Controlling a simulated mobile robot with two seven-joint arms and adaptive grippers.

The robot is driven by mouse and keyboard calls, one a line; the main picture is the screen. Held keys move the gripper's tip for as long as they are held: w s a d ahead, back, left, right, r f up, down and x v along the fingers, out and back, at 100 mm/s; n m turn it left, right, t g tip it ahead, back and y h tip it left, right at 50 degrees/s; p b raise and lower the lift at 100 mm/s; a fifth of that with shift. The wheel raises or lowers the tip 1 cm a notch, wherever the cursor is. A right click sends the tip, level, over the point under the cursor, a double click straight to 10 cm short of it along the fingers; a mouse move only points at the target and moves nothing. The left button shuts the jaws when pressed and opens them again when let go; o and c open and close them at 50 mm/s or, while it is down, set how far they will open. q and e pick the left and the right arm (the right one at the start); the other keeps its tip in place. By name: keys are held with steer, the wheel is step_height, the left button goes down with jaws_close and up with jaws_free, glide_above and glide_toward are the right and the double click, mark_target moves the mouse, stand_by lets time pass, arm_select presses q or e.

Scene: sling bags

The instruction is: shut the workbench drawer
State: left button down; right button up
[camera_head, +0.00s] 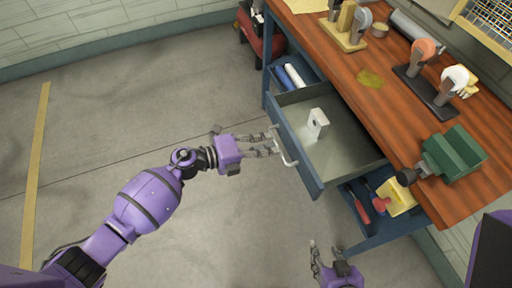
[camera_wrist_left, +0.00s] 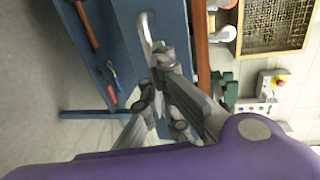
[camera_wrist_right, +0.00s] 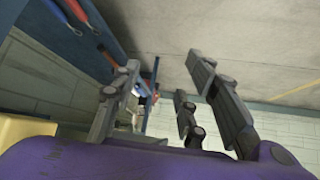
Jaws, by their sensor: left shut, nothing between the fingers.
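The blue workbench drawer (camera_head: 345,155) is pulled out from under the wooden top. Its inside is grey and holds a small pale block with a hole (camera_head: 317,123). The light metal handle (camera_head: 285,149) is on the blue drawer front (camera_head: 293,152). My left gripper (camera_head: 276,142) is shut and empty, with its fingertips at the handle; I cannot tell whether they touch it. In the left wrist view the handle (camera_wrist_left: 149,33) shows just beyond the fingertips. My right gripper (camera_head: 321,247) is low in front of the bench, its fingers apart and empty.
The wooden workbench (camera_head: 385,105) carries a green vise (camera_head: 455,155) and several tools on stands. A lower shelf holds red-handled tools (camera_head: 360,208) and a yellow item (camera_head: 397,197). A red case (camera_head: 262,38) stands beyond the bench. The floor at left is clear.

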arm_select(q)
steer(key=b, duration=0.2)
glide_toward(332, 131)
steer(key=w+d+r, duration=0.1)
steer(key=d, duration=0.4)
steer(key=w+d+r, duration=0.1)
steer(key=d, duration=0.2)
steer(key=shift+w+d+r, duration=0.3)
steer(key=shift+d+r, duration=0.05)
steer(key=shift+w+d+b, duration=0.15)
steer(key=shift+d+b, duration=0.15)
steer(key=shift+d, duration=0.1)
steer(key=shift+r, duration=0.15)
steer(key=shift+r, duration=0.1)
